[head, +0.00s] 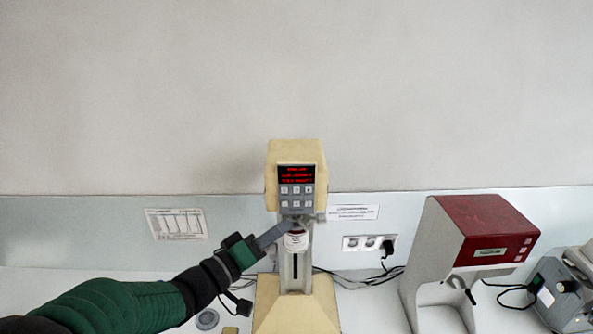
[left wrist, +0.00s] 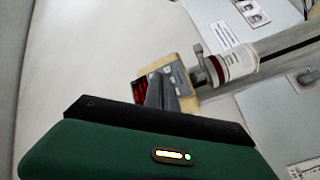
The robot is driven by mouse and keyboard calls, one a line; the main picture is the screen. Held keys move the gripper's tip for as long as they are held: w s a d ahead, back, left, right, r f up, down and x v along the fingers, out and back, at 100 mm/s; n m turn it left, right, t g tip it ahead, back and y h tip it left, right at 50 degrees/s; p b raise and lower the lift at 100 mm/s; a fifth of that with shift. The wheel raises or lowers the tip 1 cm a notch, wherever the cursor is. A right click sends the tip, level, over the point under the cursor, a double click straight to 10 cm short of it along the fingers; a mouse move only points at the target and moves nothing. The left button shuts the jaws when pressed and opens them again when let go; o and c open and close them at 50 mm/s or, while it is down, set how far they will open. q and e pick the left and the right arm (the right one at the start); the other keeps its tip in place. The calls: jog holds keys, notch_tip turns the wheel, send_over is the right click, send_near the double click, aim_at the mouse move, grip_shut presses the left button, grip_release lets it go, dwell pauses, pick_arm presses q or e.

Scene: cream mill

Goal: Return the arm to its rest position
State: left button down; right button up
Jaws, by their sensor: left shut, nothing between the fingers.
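My left arm comes in from the lower left in the head view, dressed in dark green and black. My left gripper (head: 272,236) is shut and empty, its grey fingers pointing up and right at the cream mill (head: 297,155). The fingertips are close to the white-labelled container (head: 297,241) under the mill's head; whether they touch it I cannot tell. In the left wrist view the grey fingers (left wrist: 168,98) overlap the mill's cream head (left wrist: 178,76), with the labelled container (left wrist: 234,68) beside it. My right gripper is not in view.
The mill's lit red display (head: 296,173) faces me. To the right stand a red-topped grey machine (head: 487,230) and another grey device (head: 563,296). A wall socket (head: 362,243) with cables is behind. A round grey disc (head: 207,319) lies on the bench near my forearm.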

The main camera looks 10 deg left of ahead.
pick_arm(q)
jog(key=s+a+f+g+y+b, duration=0.15)
jog(key=a+f+y+b, duration=0.35)
jog(key=f, duration=0.7)
jog(key=f+g+y+b, duration=0.25)
jog(key=f+b, duration=0.45)
jog(key=f, duration=0.5)
jog(key=s+d+f+m+g+y+b, duration=0.1)
jog(key=s+f+m+g+b, duration=0.3)
jog(key=s+f, duration=1.4)
notch_tip(320, 180, down, 4)
jog(key=d+g+b, duration=0.1)
jog(key=g+b, duration=0.3)
jog(key=g, duration=0.1)
jog(key=shift+s+d+b, duration=0.2)
jog(key=shift+s+b, duration=0.1)
jog(key=shift+b, duration=0.1)
